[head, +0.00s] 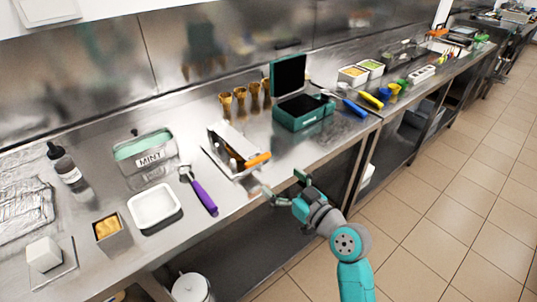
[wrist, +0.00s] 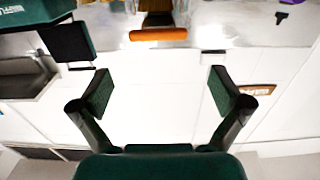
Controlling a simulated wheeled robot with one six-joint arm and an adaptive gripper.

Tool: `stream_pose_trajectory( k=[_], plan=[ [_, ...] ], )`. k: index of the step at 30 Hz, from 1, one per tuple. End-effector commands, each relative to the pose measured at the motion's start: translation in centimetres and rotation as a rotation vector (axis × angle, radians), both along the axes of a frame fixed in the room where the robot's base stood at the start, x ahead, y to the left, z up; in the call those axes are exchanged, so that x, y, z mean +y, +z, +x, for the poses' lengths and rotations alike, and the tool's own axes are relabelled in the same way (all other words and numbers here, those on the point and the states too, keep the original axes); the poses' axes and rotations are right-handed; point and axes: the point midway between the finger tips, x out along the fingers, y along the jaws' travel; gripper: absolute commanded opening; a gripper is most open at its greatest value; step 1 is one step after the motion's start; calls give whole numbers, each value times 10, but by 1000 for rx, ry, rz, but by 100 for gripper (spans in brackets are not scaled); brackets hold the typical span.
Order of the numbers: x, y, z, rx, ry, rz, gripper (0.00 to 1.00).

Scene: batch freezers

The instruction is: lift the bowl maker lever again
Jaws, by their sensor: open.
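The bowl maker (head: 228,140) appears to be the low metal device near the counter's front edge. Its lever ends in an orange grip (head: 257,160), which lies low at the front of the device. The orange grip also shows crosswise at the top middle of the wrist view (wrist: 158,34). My gripper (head: 284,184) is open and empty, at the counter's front edge, just in front and to the right of the orange grip. In the wrist view my gripper's two fingers (wrist: 161,90) are wide apart, with the grip beyond them and not touching.
A teal box-shaped appliance (head: 303,118) with its lid raised stands to the right. Cones (head: 240,96) stand behind. A purple-handled scoop (head: 203,196), a white tray (head: 155,206) and a MINT tub (head: 147,158) are to the left. Open floor (head: 420,220) lies in front of the counter.

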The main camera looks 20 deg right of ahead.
Motion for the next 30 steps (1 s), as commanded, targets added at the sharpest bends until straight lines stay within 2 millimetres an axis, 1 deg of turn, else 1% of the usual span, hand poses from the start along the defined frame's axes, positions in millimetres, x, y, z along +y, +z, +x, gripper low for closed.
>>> stream_pose_trajectory(
  k=[1, 5, 7, 15, 21, 25, 30],
  plan=[
    [0, 3, 3, -4, 4, -3, 100],
    [3, 3, 11, -4, 8, -4, 100],
    [6, 4, 19, -5, 8, -4, 100],
    [21, 4, 65, -5, 8, -4, 100],
    [29, 3, 91, -4, 7, -2, 100],
    [32, 3, 101, -4, 6, -3, 100],
    [33, 2, 105, -3, 5, -3, 100]
  ],
)
